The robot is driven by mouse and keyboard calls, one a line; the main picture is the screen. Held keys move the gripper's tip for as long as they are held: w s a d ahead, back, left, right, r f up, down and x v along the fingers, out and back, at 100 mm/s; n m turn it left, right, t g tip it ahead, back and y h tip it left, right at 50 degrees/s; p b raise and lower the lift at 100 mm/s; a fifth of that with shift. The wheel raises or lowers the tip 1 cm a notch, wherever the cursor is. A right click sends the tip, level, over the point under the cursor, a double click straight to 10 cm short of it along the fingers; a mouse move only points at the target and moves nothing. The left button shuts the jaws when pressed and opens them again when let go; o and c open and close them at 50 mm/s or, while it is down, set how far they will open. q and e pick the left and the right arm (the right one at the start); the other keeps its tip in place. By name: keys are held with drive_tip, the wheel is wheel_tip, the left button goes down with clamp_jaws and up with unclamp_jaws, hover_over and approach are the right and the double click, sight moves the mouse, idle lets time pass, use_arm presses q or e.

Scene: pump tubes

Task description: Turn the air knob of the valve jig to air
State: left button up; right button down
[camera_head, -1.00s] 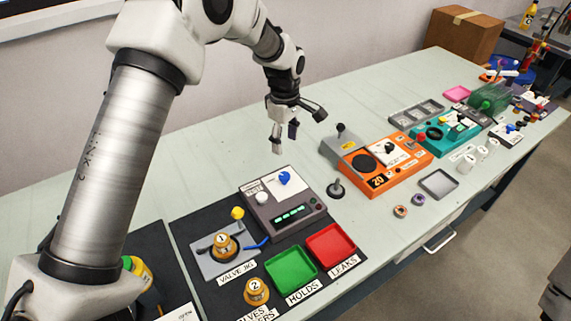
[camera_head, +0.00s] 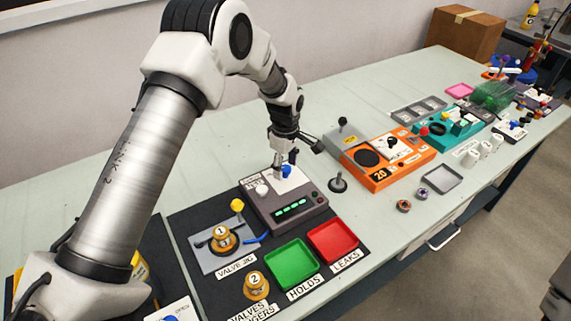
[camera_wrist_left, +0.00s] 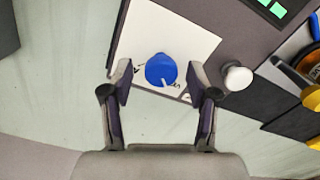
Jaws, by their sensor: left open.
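A blue knob (camera_head: 288,171) with a white pointer mark sits on the white panel of a dark grey box behind the valve jig plate (camera_head: 212,264). In the left wrist view the blue knob (camera_wrist_left: 160,66) shows its mark toward the lower right; the small lettering around it is unreadable. My left gripper (camera_head: 282,168) is open and points down over the panel. In the wrist view its fingertips (camera_wrist_left: 160,75) are on either side of the knob, with a gap on both sides. Whether they are down at knob height is unclear. My right gripper is not in view.
A white knob (camera_head: 262,190) stands beside the blue one, close to a finger in the wrist view. The valve jig holds a brass valve (camera_head: 222,235), with a yellow knob (camera_head: 237,205) behind. Green (camera_head: 291,264) and red (camera_head: 332,241) trays lie in front. An orange device (camera_head: 385,160) is right.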

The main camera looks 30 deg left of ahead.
use_arm(q)
drive_tip(key=shift+s+r, duration=0.1)
clamp_jaws()
drive_tip(key=shift+m, duration=0.3)
drive_tip(key=shift+r+m+p, duration=0.1)
drive_tip(key=shift+m+p, duration=0.85)
drive_tip(key=shift+m, duration=0.25)
drive_tip(key=m+p, duration=0.1)
drive_tip(key=m, duration=0.3)
drive_tip(key=shift+m, duration=0.3)
drive_tip(key=m+p, duration=0.1)
drive_tip(key=m, duration=0.9)
drive_tip(key=shift+p, duration=0.35)
drive_tip(key=shift+m, duration=0.3)
